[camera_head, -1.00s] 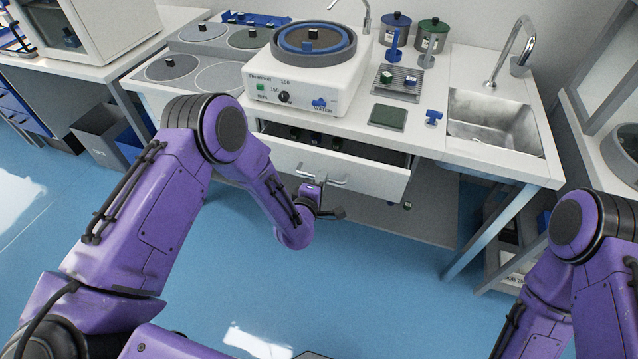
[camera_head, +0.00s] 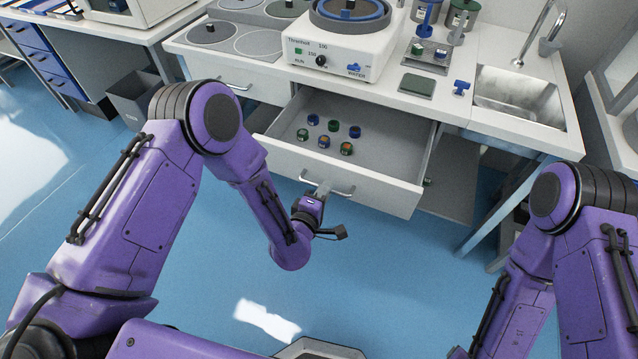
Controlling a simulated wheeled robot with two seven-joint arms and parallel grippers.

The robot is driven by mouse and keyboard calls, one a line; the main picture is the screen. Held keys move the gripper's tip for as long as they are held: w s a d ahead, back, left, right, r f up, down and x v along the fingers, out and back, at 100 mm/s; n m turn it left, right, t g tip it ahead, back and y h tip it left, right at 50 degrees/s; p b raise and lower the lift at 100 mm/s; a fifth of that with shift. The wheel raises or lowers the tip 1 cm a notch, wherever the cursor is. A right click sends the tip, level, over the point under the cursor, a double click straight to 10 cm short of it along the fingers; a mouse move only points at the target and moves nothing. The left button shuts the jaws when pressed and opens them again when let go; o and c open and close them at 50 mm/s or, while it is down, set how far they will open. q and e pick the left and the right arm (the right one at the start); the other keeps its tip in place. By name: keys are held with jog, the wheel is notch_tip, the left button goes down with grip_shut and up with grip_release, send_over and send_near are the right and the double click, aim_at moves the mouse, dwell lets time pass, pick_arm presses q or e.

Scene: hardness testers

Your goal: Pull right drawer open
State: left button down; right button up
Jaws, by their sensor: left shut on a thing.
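The right drawer (camera_head: 375,187) stands well out from under the white bench. Its light grey inside shows, with several small round blue, green and orange-marked pieces (camera_head: 324,142) on its floor. A metal bar handle (camera_head: 343,192) runs across its front. My left gripper (camera_head: 323,188) is at the left part of this handle and is shut on it; the fingertips are small and partly hidden. My right arm (camera_head: 570,230) is at the right edge, and its gripper is out of view.
A closed left drawer (camera_head: 240,80) is beside the open one. The grinding machine (camera_head: 342,45) and a sink (camera_head: 518,95) are on the bench top (camera_head: 450,105). A grey bin (camera_head: 137,98) stands at the left. Blue floor is clear in front of the drawer.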

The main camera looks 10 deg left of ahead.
pick_arm(q)
jog(key=shift+s, duration=0.15)
jog(key=c, duration=1.2)
grip_release()
jog(key=b+v, duration=0.1)
jog(key=v, duration=0.9)
jog(key=shift+s+r, duration=0.1)
jog(key=shift+s, duration=0.15)
